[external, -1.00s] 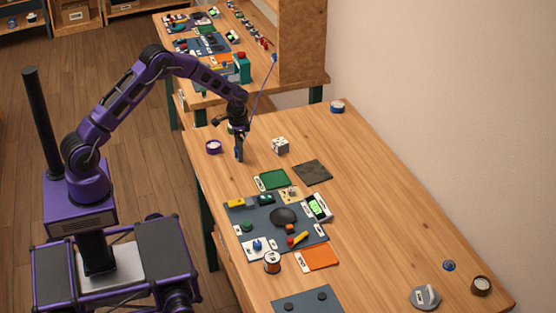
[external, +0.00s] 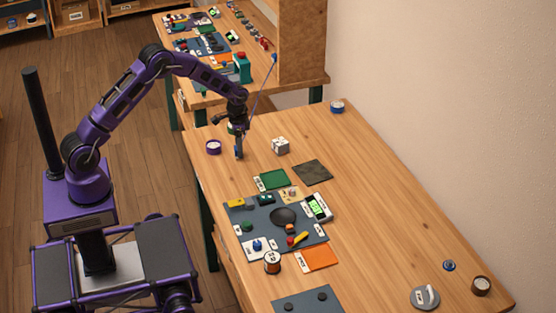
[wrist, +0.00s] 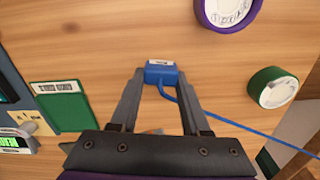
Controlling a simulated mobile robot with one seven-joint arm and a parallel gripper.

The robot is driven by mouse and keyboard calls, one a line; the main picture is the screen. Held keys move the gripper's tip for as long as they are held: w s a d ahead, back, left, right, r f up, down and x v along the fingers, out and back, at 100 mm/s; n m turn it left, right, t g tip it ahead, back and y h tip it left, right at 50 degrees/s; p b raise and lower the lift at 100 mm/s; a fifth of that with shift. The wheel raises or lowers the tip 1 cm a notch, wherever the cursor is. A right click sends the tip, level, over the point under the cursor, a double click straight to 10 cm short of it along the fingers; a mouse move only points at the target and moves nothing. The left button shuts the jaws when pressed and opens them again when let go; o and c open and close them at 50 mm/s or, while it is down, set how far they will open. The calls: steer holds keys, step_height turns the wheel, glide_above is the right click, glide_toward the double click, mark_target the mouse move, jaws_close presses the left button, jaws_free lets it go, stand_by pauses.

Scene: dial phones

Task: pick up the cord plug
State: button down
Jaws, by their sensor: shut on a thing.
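The cord plug (wrist: 161,72) is a small blue block with a white label on top, seen at the fingertips in the wrist view. A thin blue cord (wrist: 235,124) runs from it down and to the right. My gripper (wrist: 160,76) is shut on the plug, with one finger on each side. In the external view my gripper (external: 239,155) points down, low over the near table's far left part. The plug is too small there to make out clearly. The cord (external: 262,85) slants up to the right behind my wrist.
A purple-rimmed roll (external: 213,147) is left of my gripper, and a green roll (wrist: 272,88) is close by. A green card (external: 271,180) and a dark mat (external: 262,211) with several parts lie nearer.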

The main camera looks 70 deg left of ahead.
step_height(320, 180, up, 9)
steer(key=shift+r, duration=0.2)
steer(key=shift+w, duration=0.15)
